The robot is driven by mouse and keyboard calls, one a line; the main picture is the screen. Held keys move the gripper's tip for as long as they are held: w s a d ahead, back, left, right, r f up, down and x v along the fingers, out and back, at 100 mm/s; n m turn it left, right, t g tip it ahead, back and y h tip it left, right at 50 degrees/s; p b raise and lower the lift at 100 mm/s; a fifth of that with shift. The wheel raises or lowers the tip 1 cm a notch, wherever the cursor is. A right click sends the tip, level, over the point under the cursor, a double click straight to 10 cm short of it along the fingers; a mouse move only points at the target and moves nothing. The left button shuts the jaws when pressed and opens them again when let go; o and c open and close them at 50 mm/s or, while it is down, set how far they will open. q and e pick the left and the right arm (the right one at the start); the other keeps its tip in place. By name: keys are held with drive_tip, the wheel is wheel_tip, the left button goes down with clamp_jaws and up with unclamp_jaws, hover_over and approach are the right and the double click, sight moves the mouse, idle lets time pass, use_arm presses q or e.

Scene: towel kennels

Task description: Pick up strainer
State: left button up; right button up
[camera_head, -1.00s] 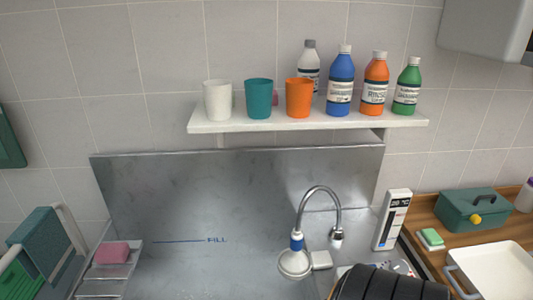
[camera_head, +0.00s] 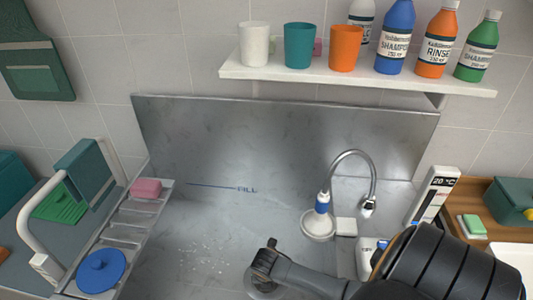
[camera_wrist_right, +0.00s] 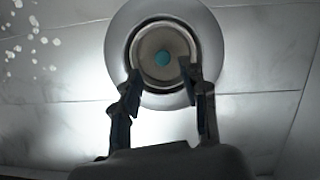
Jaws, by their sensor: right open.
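The strainer (camera_wrist_right: 148,42) appears to be the round metal piece with a small teal dot at its centre, set in a wider shiny ring (camera_wrist_right: 120,30) on the sink floor in the right wrist view. My right gripper (camera_wrist_right: 162,76) is open, with its two fingertips at the near side of the strainer, apart from each other. Whether they touch it I cannot tell. In the head view my right gripper (camera_head: 265,256) is low over the sink, hiding most of the strainer; part of the round metal shows beneath it. My left gripper is not in view.
The faucet (camera_head: 352,156) and a white round fitting (camera_head: 318,224) stand right of the gripper. A rack (camera_head: 125,232) with a pink sponge (camera_head: 146,188) and blue lid (camera_head: 101,270) lies left. A shelf (camera_head: 350,80) holds cups and bottles above.

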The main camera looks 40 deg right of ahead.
drive_tip(key=shift+d+x, duration=0.2)
drive_tip(key=shift+x, duration=2.35)
drive_tip(key=shift+s, duration=0.1)
clamp_jaws()
